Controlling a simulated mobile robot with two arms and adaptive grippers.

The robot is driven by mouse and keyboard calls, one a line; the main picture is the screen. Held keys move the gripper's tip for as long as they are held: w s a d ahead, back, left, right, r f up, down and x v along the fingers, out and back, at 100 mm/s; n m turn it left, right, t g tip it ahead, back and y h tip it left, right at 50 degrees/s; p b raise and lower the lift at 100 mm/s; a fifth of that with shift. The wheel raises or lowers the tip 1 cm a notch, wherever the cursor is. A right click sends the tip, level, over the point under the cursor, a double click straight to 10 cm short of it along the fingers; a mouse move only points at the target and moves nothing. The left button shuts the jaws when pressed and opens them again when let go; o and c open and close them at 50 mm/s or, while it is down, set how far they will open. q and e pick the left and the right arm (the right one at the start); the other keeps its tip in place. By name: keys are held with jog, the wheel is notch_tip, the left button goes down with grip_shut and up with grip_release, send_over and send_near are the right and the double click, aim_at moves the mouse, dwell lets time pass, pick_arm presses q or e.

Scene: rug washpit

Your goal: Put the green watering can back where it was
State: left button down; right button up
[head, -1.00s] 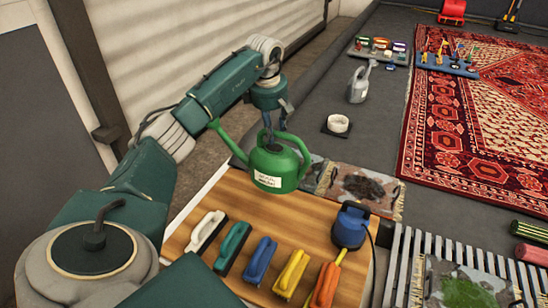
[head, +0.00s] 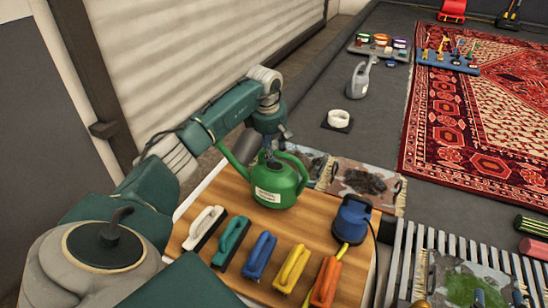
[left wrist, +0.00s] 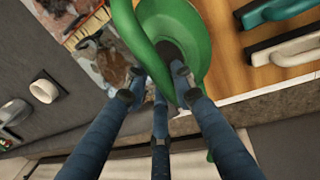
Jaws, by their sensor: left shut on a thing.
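The green watering can (head: 275,190), with a white label, is upright at the back of the wooden table (head: 215,191). Its spout points left. My left gripper (head: 271,150) is above it and shut on its upper handle. In the left wrist view, my left gripper's fingers (left wrist: 160,92) close at the green handle, and the can (left wrist: 204,20) fills the top middle. I cannot tell whether the can's base touches the table or hangs just above it. My right gripper is not in view.
White (head: 204,229), teal (head: 231,241), blue (head: 259,255), yellow (head: 291,268) and orange (head: 326,282) brushes line the table front. A blue tool (head: 351,222) stands at its right edge. A grey watering can (head: 358,82) and a white roll (head: 339,118) are on the floor beyond.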

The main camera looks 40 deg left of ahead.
pick_arm(q)
jog(key=shift+f, duration=1.1)
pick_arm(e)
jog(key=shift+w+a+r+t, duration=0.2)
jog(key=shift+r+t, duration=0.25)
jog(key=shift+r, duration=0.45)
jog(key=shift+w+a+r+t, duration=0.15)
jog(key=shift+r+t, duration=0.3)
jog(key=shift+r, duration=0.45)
pick_arm(q)
jog(key=shift+f, duration=0.1)
jog(key=c, duration=1.4)
grip_release()
jog(key=shift+c, duration=0.2)
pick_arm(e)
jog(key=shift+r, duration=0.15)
pick_arm(q)
jog(key=shift+f, duration=0.1)
